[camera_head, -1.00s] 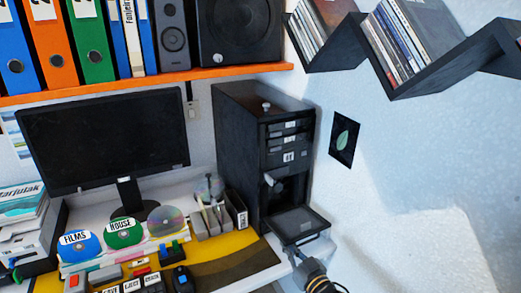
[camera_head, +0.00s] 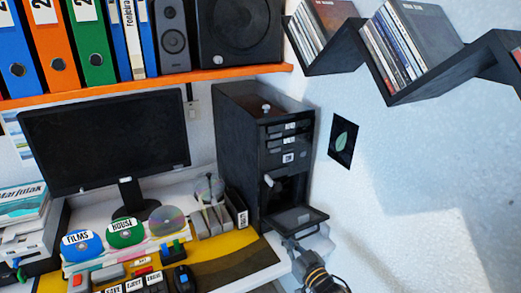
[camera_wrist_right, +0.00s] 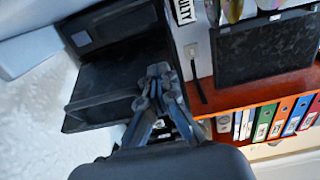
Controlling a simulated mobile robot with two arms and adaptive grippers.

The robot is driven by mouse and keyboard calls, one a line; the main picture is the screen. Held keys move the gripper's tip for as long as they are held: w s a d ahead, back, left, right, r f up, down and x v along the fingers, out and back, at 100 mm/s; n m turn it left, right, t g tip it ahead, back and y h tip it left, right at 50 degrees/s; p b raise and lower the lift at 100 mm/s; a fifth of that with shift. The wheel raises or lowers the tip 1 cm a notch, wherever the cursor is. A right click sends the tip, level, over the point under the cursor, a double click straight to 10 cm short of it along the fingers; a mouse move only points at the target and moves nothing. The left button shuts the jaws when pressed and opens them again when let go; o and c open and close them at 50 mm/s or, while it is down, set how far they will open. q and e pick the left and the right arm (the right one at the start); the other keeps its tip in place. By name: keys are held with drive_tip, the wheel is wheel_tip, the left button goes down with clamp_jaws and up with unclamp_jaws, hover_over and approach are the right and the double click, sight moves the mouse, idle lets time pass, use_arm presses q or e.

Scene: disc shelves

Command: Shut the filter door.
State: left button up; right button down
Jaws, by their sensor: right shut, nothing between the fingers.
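The filter door (camera_head: 297,216) is a dark flap at the foot of the black computer tower (camera_head: 242,140). It hangs open, sticking out from the tower front and close to level. My right gripper (camera_head: 291,243) is at the door's outer front edge, from below and in front. Its fingers are shut and empty. The fingertips are partly hidden or too small to tell whether they touch the door. In the right wrist view the shut fingertips (camera_wrist_right: 157,76) are close in front of dark panels of the tower and door. My left gripper is not in view.
A zigzag shelf (camera_head: 405,92) hangs on the right wall. Space in front of the wall at lower right is free.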

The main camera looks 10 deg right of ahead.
sight(283, 227)
drive_tip(key=shift+w+r+p, duration=0.35)
drive_tip(key=shift+r, duration=0.35)
drive_tip(key=shift+w, duration=0.2)
drive_tip(key=shift+a+r, duration=0.1)
drive_tip(key=shift+r, duration=0.1)
drive_tip(key=shift+w+a+r+p, duration=0.2)
drive_tip(key=shift+w+r+p, duration=0.2)
drive_tip(key=shift+w+r, duration=0.1)
drive_tip(key=shift+w, duration=0.1)
drive_tip(key=shift+w+a+r, duration=0.3)
drive_tip(key=shift+w+r, duration=0.15)
drive_tip(key=shift+w, duration=0.3)
